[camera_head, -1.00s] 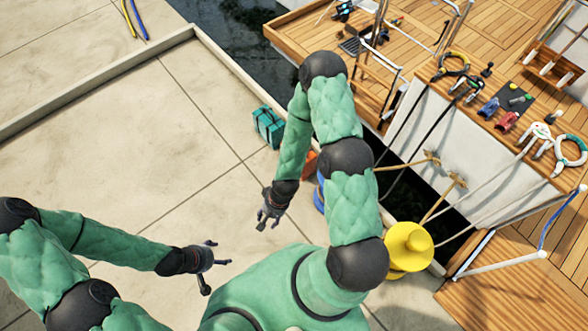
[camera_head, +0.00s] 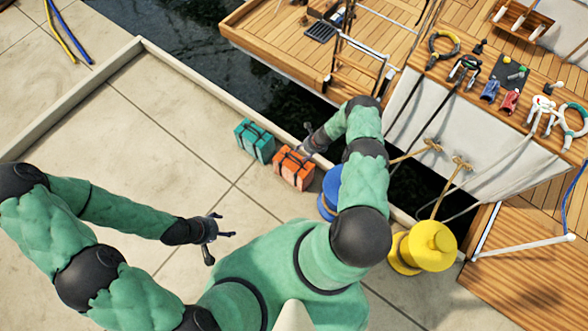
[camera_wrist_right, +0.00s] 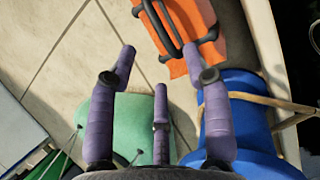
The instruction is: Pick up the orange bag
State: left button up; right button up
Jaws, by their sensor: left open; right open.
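The orange bag (camera_head: 294,168), with dark straps and handle, stands on the dock beside the low edge curb. In the right wrist view the orange bag (camera_wrist_right: 174,30) is at the top, beyond my fingertips, its dark handle near the middle. My right gripper (camera_head: 309,143) is just beyond the bag in the head view, partly hidden by its arm. In the wrist view its purple fingers (camera_wrist_right: 157,50) are spread and empty. My left gripper (camera_head: 222,232) is open and empty over the dock at the lower left, away from the bag.
A teal bag (camera_head: 254,141) stands just left of the orange one. A blue bollard (camera_head: 329,193) and a yellow bollard (camera_head: 424,246) with ropes stand to the right. The curb (camera_head: 215,90) borders dark water and the boat (camera_head: 450,110).

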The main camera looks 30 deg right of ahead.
aim_at(294, 157)
jog(key=b+x, duration=0.2)
jog(key=x, duration=0.3)
jog(key=shift+a+f, duration=0.1)
jog(key=shift+b+x, duration=1.8)
jog(key=shift+x, duration=0.8)
jog(key=shift+w+a, duration=0.1)
jog(key=shift+a, duration=0.05)
grip_shut()
